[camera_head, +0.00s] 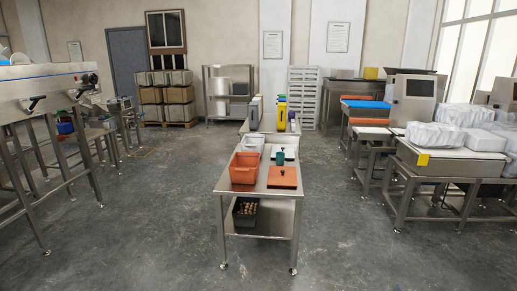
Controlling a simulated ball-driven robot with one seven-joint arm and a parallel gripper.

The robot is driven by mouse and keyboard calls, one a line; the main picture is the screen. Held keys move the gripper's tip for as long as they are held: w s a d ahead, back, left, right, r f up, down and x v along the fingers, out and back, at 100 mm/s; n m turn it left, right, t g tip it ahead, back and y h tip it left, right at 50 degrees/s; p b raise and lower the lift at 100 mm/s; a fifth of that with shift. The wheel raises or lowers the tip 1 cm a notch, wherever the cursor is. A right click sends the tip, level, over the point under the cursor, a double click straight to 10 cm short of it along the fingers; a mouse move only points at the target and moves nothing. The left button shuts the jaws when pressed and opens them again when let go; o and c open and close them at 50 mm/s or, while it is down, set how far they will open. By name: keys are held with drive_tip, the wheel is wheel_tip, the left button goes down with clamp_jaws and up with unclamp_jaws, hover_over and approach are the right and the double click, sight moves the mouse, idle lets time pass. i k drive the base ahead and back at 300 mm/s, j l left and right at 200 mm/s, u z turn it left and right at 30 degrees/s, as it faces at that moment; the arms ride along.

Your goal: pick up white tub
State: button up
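A white tub (248,144) stands on the steel table (268,186) in the middle of the camera_head view. It is small in the picture and sits just behind an orange tub (242,170), which hides part of its lower front. My gripper is not in view, so its state and its distance from the tub do not show.
An orange board (283,178) and a small dark green item (280,158) are on the table's right side. A dark crate (245,212) is on the lower shelf. Machines stand left and right; the grey floor before the table is clear.

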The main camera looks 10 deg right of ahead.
sight(254, 142)
drive_tip(key=i+j+u, duration=0.25)
drive_tip(key=i+j, duration=0.15)
drive_tip(key=i+j+u, duration=0.25)
drive_tip(key=i+j, duration=0.2)
drive_tip(key=i+j+u, duration=0.2)
drive_tip(key=i, duration=1.75)
drive_tip(key=i+j, duration=0.1)
drive_tip(key=i, duration=1.1)
drive_tip(key=i+j, duration=0.1)
drive_tip(key=i, duration=1.05)
drive_tip(key=i+l+z, duration=0.2)
drive_tip(key=i+z, duration=0.3)
drive_tip(key=i+j+z, duration=0.1)
drive_tip(key=i+z, duration=0.4)
drive_tip(key=i, duration=0.25)
drive_tip(key=i+j+z, duration=0.25)
drive_tip(key=i+z, duration=0.6)
drive_tip(key=i, duration=0.4)
